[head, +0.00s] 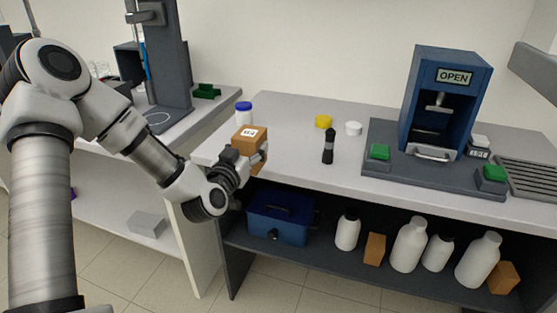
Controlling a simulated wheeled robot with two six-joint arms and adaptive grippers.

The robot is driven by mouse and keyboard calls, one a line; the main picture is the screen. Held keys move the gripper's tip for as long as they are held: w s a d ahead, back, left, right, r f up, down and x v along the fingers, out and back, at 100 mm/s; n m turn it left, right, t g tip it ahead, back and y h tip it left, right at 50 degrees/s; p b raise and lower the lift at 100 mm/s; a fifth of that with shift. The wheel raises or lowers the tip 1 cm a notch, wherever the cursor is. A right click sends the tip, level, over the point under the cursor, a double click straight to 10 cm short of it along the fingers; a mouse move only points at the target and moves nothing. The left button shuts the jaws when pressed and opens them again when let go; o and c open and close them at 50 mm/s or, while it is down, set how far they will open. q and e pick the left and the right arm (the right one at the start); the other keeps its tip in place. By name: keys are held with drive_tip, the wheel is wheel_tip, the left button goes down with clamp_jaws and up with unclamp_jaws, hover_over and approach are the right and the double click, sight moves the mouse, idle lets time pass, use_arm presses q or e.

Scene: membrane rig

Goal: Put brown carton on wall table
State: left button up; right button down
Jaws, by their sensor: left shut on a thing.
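A small brown carton (246,138) with a white label on top is in my left gripper (255,156), at the left end of the grey table (300,156). My left gripper is shut on the carton. The carton appears at about tabletop height near the table's front left corner; I cannot tell whether it touches the top. My right gripper is not in view.
A white jar with a blue lid (244,112) stands just behind the carton. A black cylinder (328,146), a yellow cap (323,121) and a white cap (353,128) stand to the right. A blue press (446,100) reads OPEN. Bottles and a blue box (281,216) sit below.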

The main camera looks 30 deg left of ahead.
use_arm(q)
drive_tip(key=d+x, duration=0.1)
drive_tip(key=x, duration=0.4)
drive_tip(key=d+x, duration=0.1)
drive_tip(key=x, duration=0.3)
drive_tip(key=d+f+p+x, duration=0.1)
drive_tip(key=x, duration=0.4)
drive_tip(key=shift+w+a+f, duration=0.1)
drive_tip(key=shift+w+a, duration=0.05)
drive_tip(key=shift+w, duration=0.55)
drive_tip(key=shift+w+f, duration=0.15)
drive_tip(key=shift+w, duration=0.1)
drive_tip(key=shift+f, duration=1.7)
drive_tip(key=o, duration=1.2)
drive_tip(key=shift+f, duration=0.15)
